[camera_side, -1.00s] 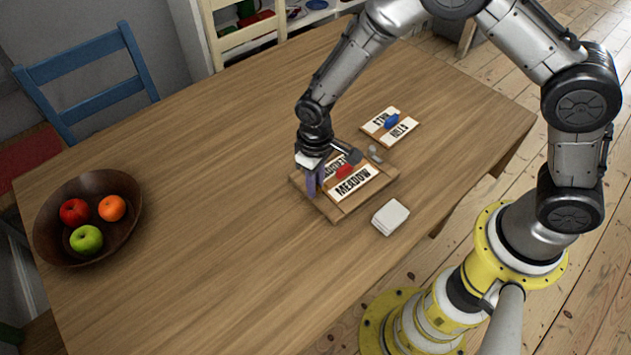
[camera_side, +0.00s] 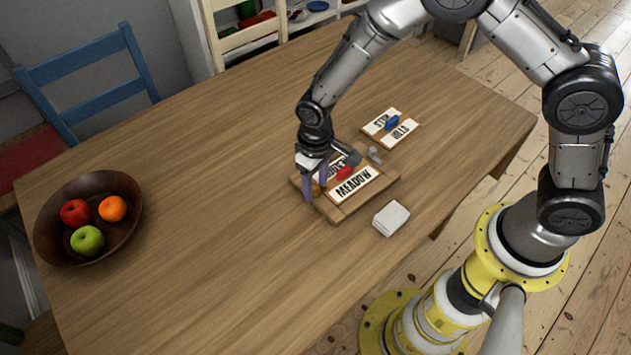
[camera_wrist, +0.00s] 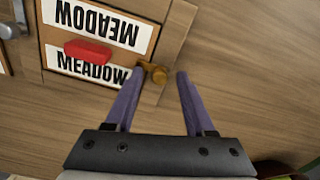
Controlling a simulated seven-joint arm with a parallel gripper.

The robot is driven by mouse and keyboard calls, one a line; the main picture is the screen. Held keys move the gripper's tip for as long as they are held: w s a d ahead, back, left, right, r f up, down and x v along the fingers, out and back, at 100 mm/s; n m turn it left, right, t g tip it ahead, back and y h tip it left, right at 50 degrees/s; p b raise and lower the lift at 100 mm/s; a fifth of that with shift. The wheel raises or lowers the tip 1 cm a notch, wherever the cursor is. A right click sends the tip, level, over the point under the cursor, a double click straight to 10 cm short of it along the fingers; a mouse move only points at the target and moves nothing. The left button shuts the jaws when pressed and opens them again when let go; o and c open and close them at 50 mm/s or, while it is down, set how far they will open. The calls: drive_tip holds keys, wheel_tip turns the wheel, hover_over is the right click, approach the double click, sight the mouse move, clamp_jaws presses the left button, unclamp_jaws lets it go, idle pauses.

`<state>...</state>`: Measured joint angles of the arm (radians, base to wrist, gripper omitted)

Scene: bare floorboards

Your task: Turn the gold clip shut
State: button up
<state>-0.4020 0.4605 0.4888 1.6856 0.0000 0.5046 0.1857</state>
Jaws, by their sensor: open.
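The gold clip (camera_wrist: 155,72) sits at the edge of the wooden board (camera_wrist: 172,40), beside the MEADOW cards (camera_wrist: 95,25). In the side view the clip (camera_side: 316,190) shows small between my fingers. My gripper (camera_wrist: 160,72) is open, with one purple finger on each side of the clip. The left finger is very close to the clip; I cannot tell if it touches. The right finger stands apart from it. In the side view my gripper (camera_side: 315,198) is low at the board's left end.
A red piece (camera_side: 345,172) lies on the board across the cards. A grey clip (camera_side: 375,154) is at the board's far end. A smaller card board with a blue piece (camera_side: 392,122) and a white card stack (camera_side: 391,217) stand nearby. A fruit bowl (camera_side: 130,235) is far left.

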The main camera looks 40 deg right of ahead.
wheel_tip(320, 180, up, 14)
idle(0.6)
drive_tip(key=shift+f, duration=0.1)
wheel_tip(320, 180, up, 7)
drive_tip(key=m+t, duration=0.1)
drive_tip(key=t, duration=0.1)
hover_over(316, 187)
drive_tip(key=d, duration=0.3)
drive_tip(key=s+d+r+m+t, duration=0.1)
drive_tip(key=s+d+r+t, duration=0.1)
drive_tip(key=s+d+r, duration=0.45)
drive_tip(key=s+d, duration=0.3)
drive_tip(key=s, duration=0.4)
drive_tip(key=s+d+t, duration=0.1)
drive_tip(key=s+d, duration=0.2)
drive_tip(key=s, duration=0.5)
drive_tip(key=shift+s+d+r+t, duration=0.2)
drive_tip(key=shift+d+r+t, duration=0.1)
drive_tip(key=shift+r, duration=0.15)
